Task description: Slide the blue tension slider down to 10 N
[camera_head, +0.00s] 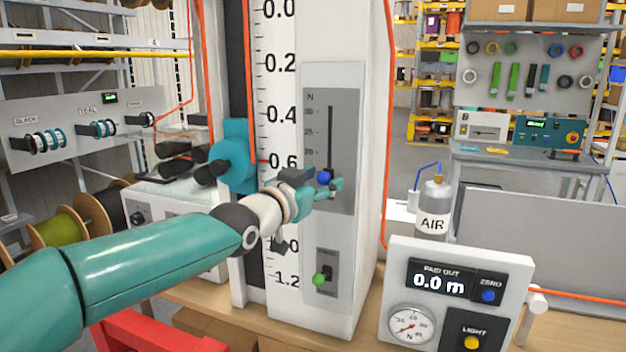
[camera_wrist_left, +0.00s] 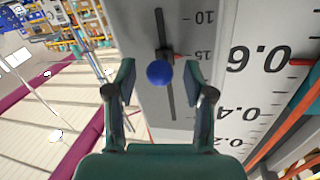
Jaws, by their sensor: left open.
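The blue tension slider knob (camera_head: 323,178) sits low on a dark vertical slot in a grey panel (camera_head: 347,130) marked N, on the white column. In the left wrist view the blue knob (camera_wrist_left: 158,73) and a small red pointer stand near the 15 mark, with 10 further along the slot. My left gripper (camera_head: 316,184) is at the knob in the head view. In the wrist view its two fingers (camera_wrist_left: 160,68) are open, one on each side of the knob, with visible gaps; contact does not show. My right gripper is not in view.
A green-knobbed switch (camera_head: 319,279) is lower on the same column. A tall length scale (camera_head: 280,120) runs beside the panel. A paid-out display (camera_head: 442,284) reading 0.0 m and an AIR bottle (camera_head: 433,210) stand to the right. An orange cable (camera_head: 388,120) runs down the column's right side.

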